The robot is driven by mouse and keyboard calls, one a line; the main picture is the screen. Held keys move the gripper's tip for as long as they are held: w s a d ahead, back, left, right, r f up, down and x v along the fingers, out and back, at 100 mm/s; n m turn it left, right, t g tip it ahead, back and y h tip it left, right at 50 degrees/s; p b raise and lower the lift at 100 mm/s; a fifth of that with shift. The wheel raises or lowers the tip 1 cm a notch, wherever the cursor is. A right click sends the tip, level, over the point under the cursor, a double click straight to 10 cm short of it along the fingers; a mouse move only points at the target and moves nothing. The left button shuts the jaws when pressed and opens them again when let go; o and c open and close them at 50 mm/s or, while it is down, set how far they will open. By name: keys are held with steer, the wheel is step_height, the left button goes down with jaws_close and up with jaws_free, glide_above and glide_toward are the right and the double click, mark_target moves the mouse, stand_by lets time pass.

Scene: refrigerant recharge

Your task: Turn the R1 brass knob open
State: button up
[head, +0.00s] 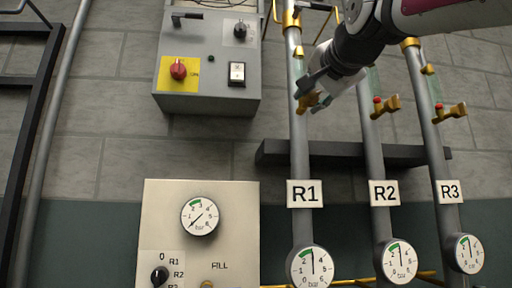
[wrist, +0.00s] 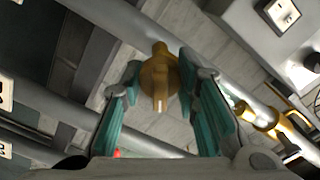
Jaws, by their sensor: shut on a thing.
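The R1 brass knob (head: 307,101) sits on the grey R1 pipe (head: 299,145), above the white R1 label (head: 305,194). My gripper (head: 316,97) reaches it from the upper right and partly hides it in the head view. In the wrist view the brass knob (wrist: 159,82) lies between the teal pads of my gripper (wrist: 158,88), which is shut on it. The knob's long handle points along the fingers, toward the camera. The R1 gauge (head: 313,265) is below the label.
Brass valves with red caps stand on the R2 pipe (head: 384,107) and R3 pipe (head: 450,113) to the right. A grey control box (head: 209,103) with a red knob is on the wall at left. A dark ledge (head: 350,153) runs below the valves.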

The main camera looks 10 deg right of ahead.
steer(key=m+p, duration=0.1)
steer(key=m, duration=0.3)
steer(key=shift+d, duration=0.1)
steer(key=shift+f+m+p, duration=0.1)
steer(key=shift+m+p, duration=0.3)
steer(key=shift+m, duration=0.9)
steer(key=o, duration=1.1)
steer(key=shift+o, duration=0.2)
steer(key=s, duration=1.2)
steer(key=shift+f, duration=0.1)
